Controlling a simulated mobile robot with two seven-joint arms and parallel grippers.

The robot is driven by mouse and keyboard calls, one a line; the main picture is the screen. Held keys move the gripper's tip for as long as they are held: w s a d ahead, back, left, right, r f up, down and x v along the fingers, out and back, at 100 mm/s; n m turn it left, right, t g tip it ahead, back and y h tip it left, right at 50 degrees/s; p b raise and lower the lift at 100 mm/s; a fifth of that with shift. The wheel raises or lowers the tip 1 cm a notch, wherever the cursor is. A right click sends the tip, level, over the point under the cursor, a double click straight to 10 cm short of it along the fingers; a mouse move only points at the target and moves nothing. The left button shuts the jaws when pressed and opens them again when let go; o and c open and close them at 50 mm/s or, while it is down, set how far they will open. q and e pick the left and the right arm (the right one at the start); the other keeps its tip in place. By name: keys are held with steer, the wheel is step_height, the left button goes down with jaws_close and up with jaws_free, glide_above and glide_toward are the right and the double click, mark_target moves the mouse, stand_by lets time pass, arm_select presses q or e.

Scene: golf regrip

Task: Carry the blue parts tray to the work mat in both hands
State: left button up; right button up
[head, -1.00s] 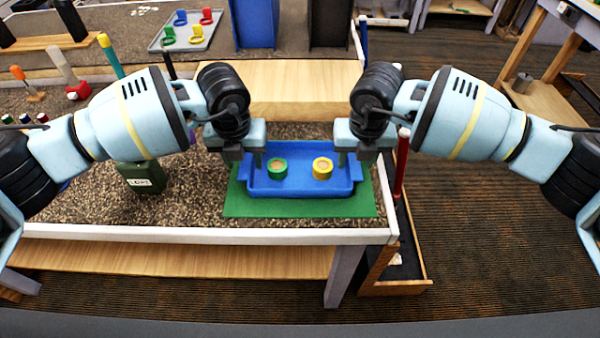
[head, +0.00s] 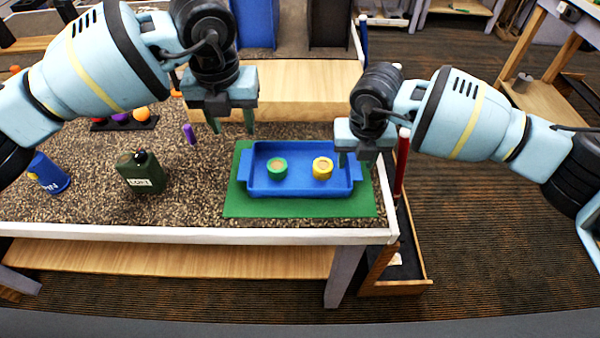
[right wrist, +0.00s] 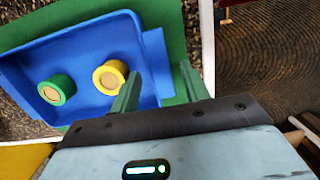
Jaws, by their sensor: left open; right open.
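The blue parts tray (head: 300,184) lies on the green work mat (head: 240,209) on the bench. It holds a green ring-shaped part (head: 277,168) and a yellow one (head: 322,168). My left gripper (head: 232,127) is open and empty, raised up and left of the tray, apart from it. My right gripper (head: 357,160) is open at the tray's right end, close to its handle. In the right wrist view its fingers (right wrist: 160,88) stand apart near the tray's right handle (right wrist: 162,52). I cannot tell whether they touch the tray.
A dark green can (head: 141,174) and a blue container (head: 48,174) stand left of the mat. A small purple object (head: 189,134) is near my left gripper. A red post (head: 401,165) stands at the bench's right edge. Gravelly bench top between can and mat is clear.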

step_height(320, 180, up, 12)
steer(key=s, duration=0.1)
steer(key=shift+s, duration=0.3)
steer(key=shift+s+f, duration=0.1)
steer(key=shift+f, duration=0.05)
stand_by(0.6)
